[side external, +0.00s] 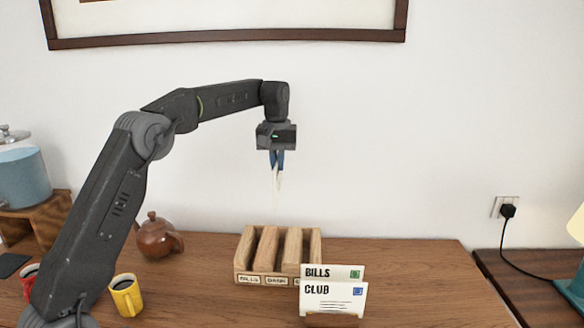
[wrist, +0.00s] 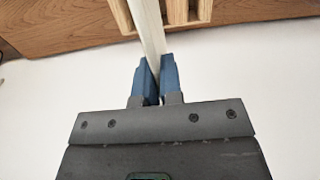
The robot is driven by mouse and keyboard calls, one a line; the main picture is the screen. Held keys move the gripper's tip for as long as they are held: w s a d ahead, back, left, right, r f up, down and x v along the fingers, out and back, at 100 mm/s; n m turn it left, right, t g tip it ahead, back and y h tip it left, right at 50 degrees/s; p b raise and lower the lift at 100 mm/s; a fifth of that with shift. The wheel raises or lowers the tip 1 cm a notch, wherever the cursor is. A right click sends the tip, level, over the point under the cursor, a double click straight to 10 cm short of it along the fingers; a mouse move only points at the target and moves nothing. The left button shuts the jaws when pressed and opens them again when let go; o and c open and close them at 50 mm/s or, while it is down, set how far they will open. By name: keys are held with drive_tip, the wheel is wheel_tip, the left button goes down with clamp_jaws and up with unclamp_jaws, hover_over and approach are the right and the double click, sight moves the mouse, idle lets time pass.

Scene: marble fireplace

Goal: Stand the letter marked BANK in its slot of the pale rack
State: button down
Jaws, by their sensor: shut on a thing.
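My gripper (side external: 277,160) is shut on a thin white letter (side external: 278,190), seen edge-on and hanging upright. In the wrist view the blue fingertips (wrist: 153,82) pinch the letter (wrist: 147,30) near its end. Its marking is not readable from either view. The pale wooden rack (side external: 247,277) stands on the table below the letter, with slot labels on its front; one reads BANK (side external: 277,281) and the one left of it appears to read BILLS. A right-hand label is mostly hidden. The letter is above the rack and apart from it. Part of the rack (wrist: 121,14) shows in the wrist view.
Letters marked BILLS (side external: 335,271) and CLUB (side external: 333,298) stand in a small brown holder (side external: 331,320) in front of the rack's right end. A brown teapot (side external: 157,236), a yellow mug (side external: 126,296) and a red mug (side external: 29,279) are at left. The table's right side is clear.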

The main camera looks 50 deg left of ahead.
wheel_tip(320, 180, down, 13)
drive_tip(key=shift+d+f, duration=0.15)
drive_tip(key=shift+d, duration=0.1)
idle(0.7)
drive_tip(key=shift+f, duration=0.4)
idle(0.5)
drive_tip(key=shift+f, duration=0.35)
drive_tip(key=shift+f, duration=0.4)
drive_tip(key=shift+f, duration=0.75)
drive_tip(key=shift+f, duration=0.8)
drive_tip(key=shift+f, duration=1.05)
